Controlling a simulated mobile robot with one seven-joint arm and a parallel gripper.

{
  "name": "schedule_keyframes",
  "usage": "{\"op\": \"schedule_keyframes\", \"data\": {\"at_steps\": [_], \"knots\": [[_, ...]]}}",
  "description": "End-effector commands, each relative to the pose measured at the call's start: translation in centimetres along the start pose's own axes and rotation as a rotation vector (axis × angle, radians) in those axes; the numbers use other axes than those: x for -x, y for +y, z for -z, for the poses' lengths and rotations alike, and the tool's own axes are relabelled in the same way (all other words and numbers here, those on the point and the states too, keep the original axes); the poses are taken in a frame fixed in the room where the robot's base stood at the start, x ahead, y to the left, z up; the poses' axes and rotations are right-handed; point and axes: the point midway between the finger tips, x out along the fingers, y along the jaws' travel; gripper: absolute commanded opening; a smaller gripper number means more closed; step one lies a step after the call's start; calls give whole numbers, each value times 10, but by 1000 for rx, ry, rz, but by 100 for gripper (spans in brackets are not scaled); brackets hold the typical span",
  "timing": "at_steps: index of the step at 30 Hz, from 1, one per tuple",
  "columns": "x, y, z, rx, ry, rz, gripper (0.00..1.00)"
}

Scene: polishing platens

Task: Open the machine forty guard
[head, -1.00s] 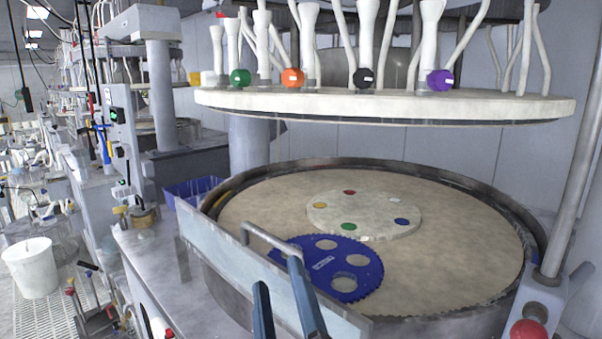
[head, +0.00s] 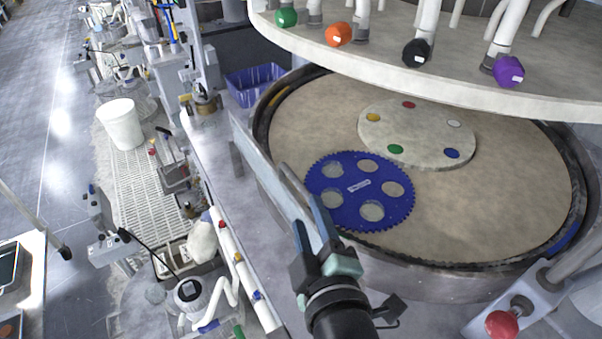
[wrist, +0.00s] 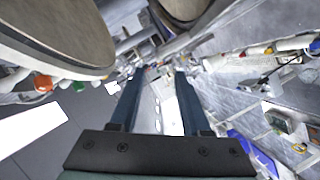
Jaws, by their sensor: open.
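The guard (head: 264,165) is a flat grey panel standing upright along the near left rim of the polishing platen (head: 480,220). Its bar handle (head: 291,184) runs along its upper part. My gripper (head: 309,212) reaches up from below with its blue-grey fingers at the near end of the handle. They partly cover the guard there. I cannot tell whether the handle lies between the fingers. In the wrist view my gripper (wrist: 157,75) shows two dark blue fingers apart, with a bright pale area between them that I cannot identify.
A blue toothed carrier disc (head: 358,185) with round holes lies on the platen. A thick upper plate (head: 440,75) with coloured knobs hangs above. A red knob (head: 502,324) is at lower right. A blue basket (head: 254,84) and white bucket (head: 121,124) stand further left.

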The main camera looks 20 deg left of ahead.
Motion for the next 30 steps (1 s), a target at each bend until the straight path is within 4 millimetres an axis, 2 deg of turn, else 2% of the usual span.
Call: {"op": "schedule_keyframes", "data": {"at_steps": [9, 15, 21, 30], "knots": [[-56, 4, 2, 1, -1, 1, 47], [-81, 3, 2, 1, -1, -1, 47], [-93, 2, 1, 1, -1, -2, 47], [-95, 1, 0, 1, -2, -2, 47]]}}
